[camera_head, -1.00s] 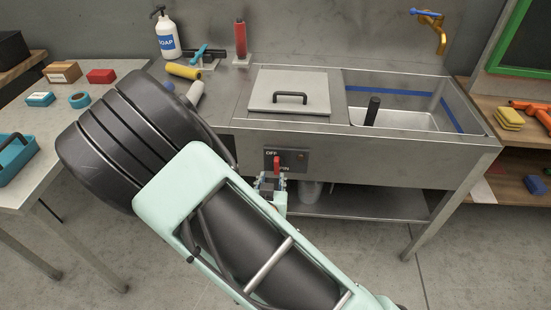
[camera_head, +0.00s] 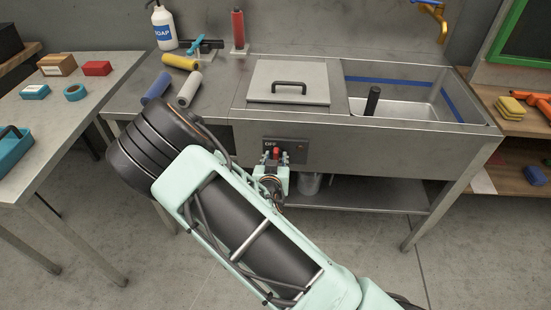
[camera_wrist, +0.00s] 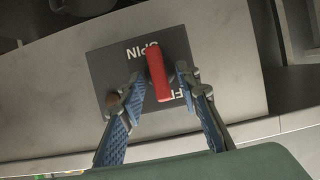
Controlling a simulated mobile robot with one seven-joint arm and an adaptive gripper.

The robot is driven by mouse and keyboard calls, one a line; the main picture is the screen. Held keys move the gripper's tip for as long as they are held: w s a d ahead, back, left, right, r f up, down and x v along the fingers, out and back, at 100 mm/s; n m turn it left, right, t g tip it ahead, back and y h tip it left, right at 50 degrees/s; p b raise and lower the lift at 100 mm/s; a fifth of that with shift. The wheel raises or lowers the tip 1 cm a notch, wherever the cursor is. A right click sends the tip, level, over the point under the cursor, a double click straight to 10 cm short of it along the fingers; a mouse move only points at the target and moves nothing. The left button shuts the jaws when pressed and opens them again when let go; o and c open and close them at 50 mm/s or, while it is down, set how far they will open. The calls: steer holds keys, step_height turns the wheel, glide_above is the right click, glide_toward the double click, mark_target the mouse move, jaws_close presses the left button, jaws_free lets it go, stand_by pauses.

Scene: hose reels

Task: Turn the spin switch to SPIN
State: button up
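The spin switch is a red lever (camera_head: 276,153) on a dark panel (camera_head: 299,150) on the front of the steel sink unit. The lever (camera_wrist: 159,75) also shows in the wrist view, over the panel (camera_wrist: 104,72), which appears upside down there. It partly covers the SPIN and OFF lettering. My gripper (camera_head: 271,168) is in front of the panel. In the wrist view my gripper (camera_wrist: 160,82) is open, with one blue-padded finger on each side of the lever and small gaps showing. In the head view the gripper hides the panel's lower left and the SPIN label.
The sink unit (camera_head: 400,154) has a lidded part (camera_head: 310,75) and an open basin at right. Soap (camera_head: 163,30) and several rollers, one yellow (camera_head: 181,62), stand or lie on its left top. A side table (camera_head: 95,118) is at left. A lower shelf (camera_head: 375,196) is below.

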jaws_close()
stand_by(0.5)
steer(key=shift+a+n+h+b, duration=0.35)
steer(key=shift+n+h, duration=0.55)
steer(key=shift+n, duration=0.3)
steer(key=shift+w+a+f+n+t+h+b, duration=0.2)
steer(key=shift+n+t+h+b, duration=0.45)
steer(key=shift+n, duration=1.2)
steer(key=shift+s+a+f+n+t+h+b, duration=0.1)
steer(key=shift+f+n+t+h+b, duration=0.2)
steer(key=shift+n+h+b, duration=1.1)
steer(key=shift+w+a+f+n+t+h+b, duration=0.2)
steer(key=shift+n+t+h, duration=0.3)
steer(key=shift+n, duration=1.75)
steer(key=shift+s, duration=0.15)
